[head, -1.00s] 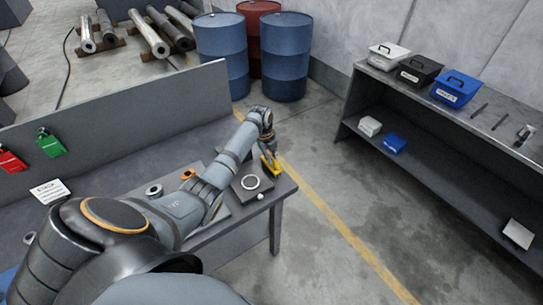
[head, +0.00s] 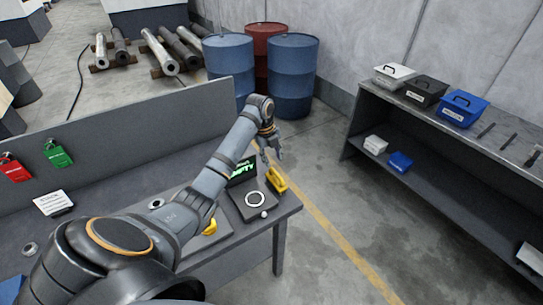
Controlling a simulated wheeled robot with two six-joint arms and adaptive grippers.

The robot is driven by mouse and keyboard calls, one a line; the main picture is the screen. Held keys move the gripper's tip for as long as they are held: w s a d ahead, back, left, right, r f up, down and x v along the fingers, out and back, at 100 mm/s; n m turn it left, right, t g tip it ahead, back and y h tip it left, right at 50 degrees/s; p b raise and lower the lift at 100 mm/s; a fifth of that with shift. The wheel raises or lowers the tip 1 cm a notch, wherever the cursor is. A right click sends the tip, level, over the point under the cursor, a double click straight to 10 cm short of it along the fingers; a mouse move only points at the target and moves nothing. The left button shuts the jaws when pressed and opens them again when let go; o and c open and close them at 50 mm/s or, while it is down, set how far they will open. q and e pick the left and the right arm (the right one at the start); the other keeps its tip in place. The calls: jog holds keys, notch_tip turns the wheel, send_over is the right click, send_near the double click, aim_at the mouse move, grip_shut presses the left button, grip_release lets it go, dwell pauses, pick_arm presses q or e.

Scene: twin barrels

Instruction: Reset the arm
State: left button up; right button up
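My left arm reaches from the lower left over the workbench (head: 110,195). My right gripper is out of view.
Blue barrels (head: 292,75) and a red one stand behind. A shelf (head: 430,180) on the right carries white, black and blue boxes (head: 462,108). Red and green tags (head: 57,154) hang on the bench's back panel. Open floor lies between bench and shelf.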

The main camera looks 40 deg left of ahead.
pick_arm(q)
notch_tip(320, 180, up, 2)
jog(key=shift+s+a+r, duration=0.1)
jog(key=shift+s+r, duration=0.05)
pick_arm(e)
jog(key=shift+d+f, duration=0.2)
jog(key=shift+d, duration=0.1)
